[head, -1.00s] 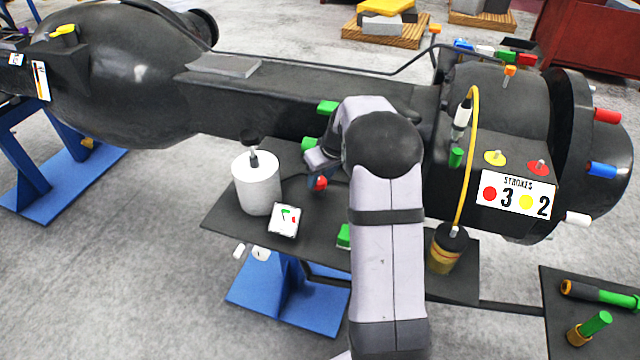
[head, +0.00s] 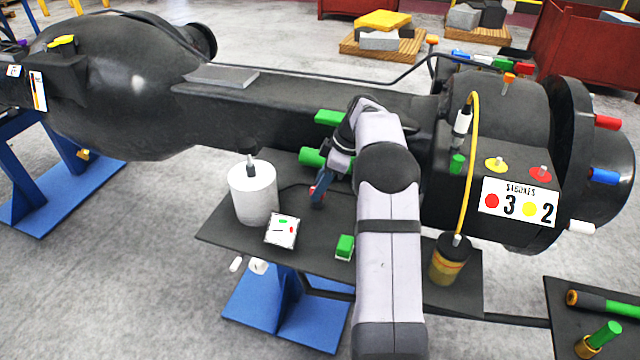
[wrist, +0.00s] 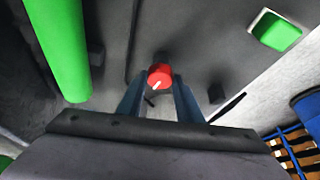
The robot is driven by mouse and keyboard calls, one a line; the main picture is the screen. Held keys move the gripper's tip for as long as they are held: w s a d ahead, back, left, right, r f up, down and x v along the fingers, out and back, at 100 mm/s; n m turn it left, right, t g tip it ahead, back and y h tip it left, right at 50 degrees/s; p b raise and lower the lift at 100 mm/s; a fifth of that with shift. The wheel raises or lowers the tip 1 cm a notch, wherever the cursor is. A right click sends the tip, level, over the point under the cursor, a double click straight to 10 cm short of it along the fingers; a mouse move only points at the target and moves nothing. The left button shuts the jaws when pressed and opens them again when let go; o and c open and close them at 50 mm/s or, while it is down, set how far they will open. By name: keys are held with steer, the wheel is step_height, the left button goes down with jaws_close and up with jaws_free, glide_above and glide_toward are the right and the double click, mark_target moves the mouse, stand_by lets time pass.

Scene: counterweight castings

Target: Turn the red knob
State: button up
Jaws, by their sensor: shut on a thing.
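The red knob (wrist: 160,76) is a small round knob with a white pointer mark, seen in the middle of the wrist view. My gripper (wrist: 158,88) is shut on it, with one blue-grey finger on each side. In the head view my gripper (head: 317,194) reaches down to the dark bench plate, left of my forearm. The mark on the knob points to the lower left in the wrist view.
A green cylinder (wrist: 58,45) lies close on the left in the wrist view. A green block (head: 345,246), a white canister (head: 253,193) and a white card (head: 282,230) are on the bench plate (head: 312,257). The large dark casting (head: 290,110) runs behind.

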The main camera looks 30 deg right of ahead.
steer(key=shift+n, duration=0.5)
steer(key=o, duration=1)
steer(key=shift+o, duration=0.2)
steer(key=shift+d+r, duration=0.1)
steer(key=b+v, duration=0.1)
steer(key=v, duration=0.6)
steer(key=shift+r, duration=0.1)
